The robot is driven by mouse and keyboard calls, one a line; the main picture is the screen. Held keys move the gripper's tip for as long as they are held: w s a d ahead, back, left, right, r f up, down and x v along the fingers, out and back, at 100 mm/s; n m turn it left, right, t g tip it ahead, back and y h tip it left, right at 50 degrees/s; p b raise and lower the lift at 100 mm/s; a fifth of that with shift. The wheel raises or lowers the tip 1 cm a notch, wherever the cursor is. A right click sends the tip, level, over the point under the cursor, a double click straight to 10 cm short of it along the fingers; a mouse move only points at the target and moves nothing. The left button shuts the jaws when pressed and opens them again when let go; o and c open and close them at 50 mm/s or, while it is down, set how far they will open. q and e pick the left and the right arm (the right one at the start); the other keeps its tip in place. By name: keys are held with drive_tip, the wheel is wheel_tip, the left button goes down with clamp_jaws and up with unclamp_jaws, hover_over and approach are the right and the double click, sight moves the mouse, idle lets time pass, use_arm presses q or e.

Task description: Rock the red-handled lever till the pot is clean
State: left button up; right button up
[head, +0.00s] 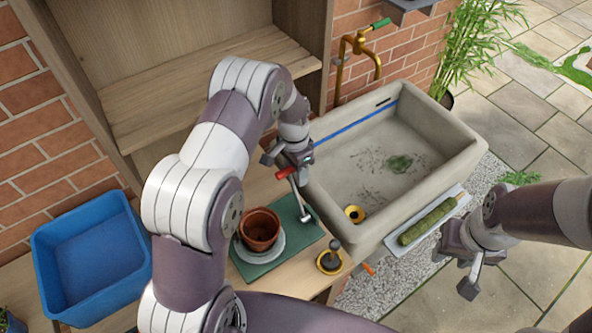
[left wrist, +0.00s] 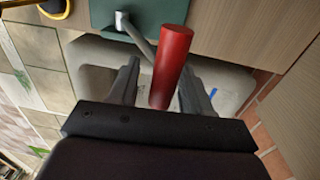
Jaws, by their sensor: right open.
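The red handle (head: 286,173) tops a grey metal lever (head: 301,200) that rises from the green mat (head: 290,245). My left gripper (head: 284,162) is at the handle. In the left wrist view the red handle (left wrist: 171,65) lies between the fingers (left wrist: 160,85), with a gap beside the left finger; whether they grip it cannot be told. The terracotta pot (head: 260,226) stands upright on a pale saucer (head: 248,258) on the mat, left of the lever. Its inside looks dark. My right gripper (head: 470,275) is open and empty at the right, over the paving.
A stone sink (head: 430,190) with green and dark bits stands right of the lever. A yellow-and-black plunger-like tool (head: 330,260) is at the bench edge. A blue tub (head: 92,255) is at the left. A tray with a mossy pole (head: 430,221) lies beside the sink.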

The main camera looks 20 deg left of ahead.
use_arm(q)
drive_tip(key=r, duration=0.3)
drive_tip(key=r+b, duration=0.1)
drive_tip(key=r, duration=0.2)
drive_tip(key=r+b, duration=0.1)
drive_tip(key=r, duration=0.2)
drive_tip(key=shift+w+a+r, duration=0.2)
drive_tip(key=shift+w+r, duration=0.05)
drive_tip(key=shift+r, duration=0.05)
wheel_tip(320, 180, up, 2)
drive_tip(key=shift+r+p, duration=0.1)
drive_tip(key=shift+p, duration=0.5)
drive_tip(key=shift+a+r, duration=0.1)
drive_tip(key=shift+r, duration=0.2)
